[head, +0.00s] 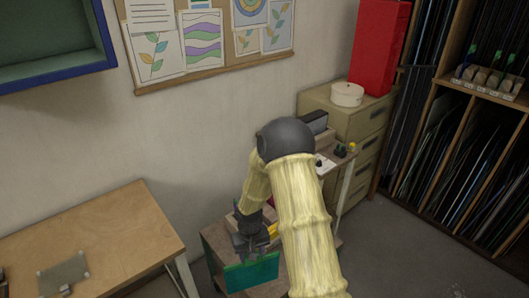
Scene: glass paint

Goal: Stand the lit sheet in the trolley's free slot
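A green, see-through sheet (251,273) stands roughly upright at the bottom centre, with my dark gripper (250,256) at its top edge. The gripper points down and looks shut on the sheet's upper edge, though the fingertips are small and dark here. Behind and around the sheet is a low brown wooden piece (216,240), which looks like the trolley. My arm covers much of it, and its slots cannot be made out. I cannot tell whether the sheet's lower edge touches anything. No sheet visibly glows.
A wooden table (100,235) with a grey sheet (63,275) on it stands at left. Behind my arm are a small desk (345,168) and drawers (375,115) bearing a red box (379,45). Racks of sheets (465,165) fill the right. Floor is clear at lower right.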

